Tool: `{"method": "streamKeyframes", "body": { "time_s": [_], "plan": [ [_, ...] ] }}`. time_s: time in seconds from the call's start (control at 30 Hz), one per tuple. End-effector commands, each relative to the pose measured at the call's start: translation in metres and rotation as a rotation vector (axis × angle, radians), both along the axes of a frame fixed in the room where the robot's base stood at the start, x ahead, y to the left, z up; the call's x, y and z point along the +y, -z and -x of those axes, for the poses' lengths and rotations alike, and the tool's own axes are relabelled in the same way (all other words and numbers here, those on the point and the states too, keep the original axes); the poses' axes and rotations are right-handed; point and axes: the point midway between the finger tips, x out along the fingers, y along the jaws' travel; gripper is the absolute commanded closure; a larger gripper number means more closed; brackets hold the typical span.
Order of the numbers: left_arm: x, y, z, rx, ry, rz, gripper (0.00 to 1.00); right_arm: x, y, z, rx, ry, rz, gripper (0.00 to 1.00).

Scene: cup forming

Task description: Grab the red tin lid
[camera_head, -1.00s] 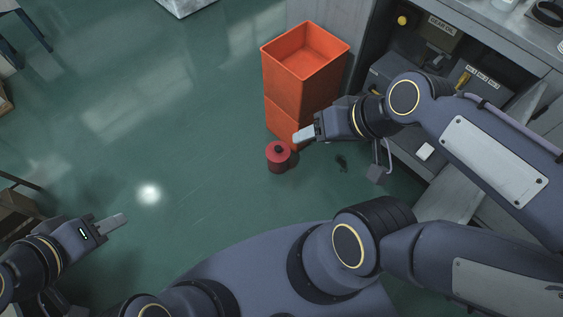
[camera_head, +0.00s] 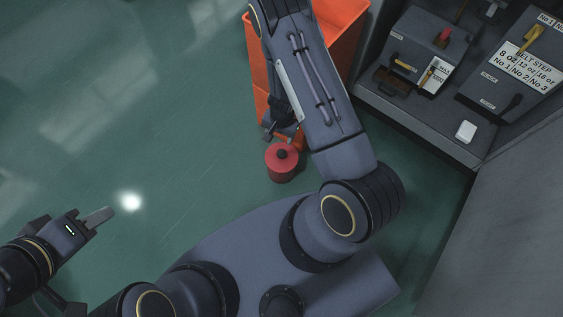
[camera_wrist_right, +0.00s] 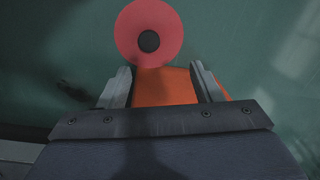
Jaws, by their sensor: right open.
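The red tin lid (camera_head: 274,153) is a round red disc with a dark knob, on top of a red tin (camera_head: 284,175) that stands on the green floor. In the right wrist view the lid (camera_wrist_right: 150,18) lies just beyond the fingertips, seen from above. My right gripper (camera_wrist_right: 163,78) is open, with nothing held between its fingers. In the head view it is partly hidden by my own arm, just above the tin in the picture. My left gripper (camera_head: 98,217) is far to the left over the floor, seen from the side; its jaw gap is not clear.
Stacked orange bins (camera_head: 340,25) stand close behind the tin, and orange (camera_wrist_right: 165,88) shows between my right fingers. A grey cabinet (camera_head: 405,115) with labelled boxes is on the right. The floor to the left is clear.

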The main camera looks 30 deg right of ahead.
Motion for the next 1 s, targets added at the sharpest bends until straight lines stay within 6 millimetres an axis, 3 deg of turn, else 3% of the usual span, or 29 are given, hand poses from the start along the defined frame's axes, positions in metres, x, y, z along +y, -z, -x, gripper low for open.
{"method": "streamKeyframes", "body": {
  "time_s": [0.03,0.1,0.6,0.77,1.0],
  "plan": [
    [0.0,0.01,0.0,0.0,0.0,0.0,0.64,-0.003,0.023,0.006,0.017,0.0,0.024,0.41],
    [0.0,0.013,0.0,0.0,0.0,0.0,0.64,-0.006,0.036,0.01,0.029,0.003,0.045,0.41],
    [0.0,0.043,0.0,0.0,0.0,0.0,0.64,-0.006,0.102,0.008,0.036,0.003,0.058,0.41],
    [0.0,0.048,0.0,0.0,0.0,0.0,0.64,-0.007,0.117,0.008,0.035,0.004,0.057,0.41],
    [0.0,0.048,0.0,0.0,0.0,0.0,0.64,-0.007,0.118,0.008,0.035,0.004,0.058,0.41]
  ]
}}
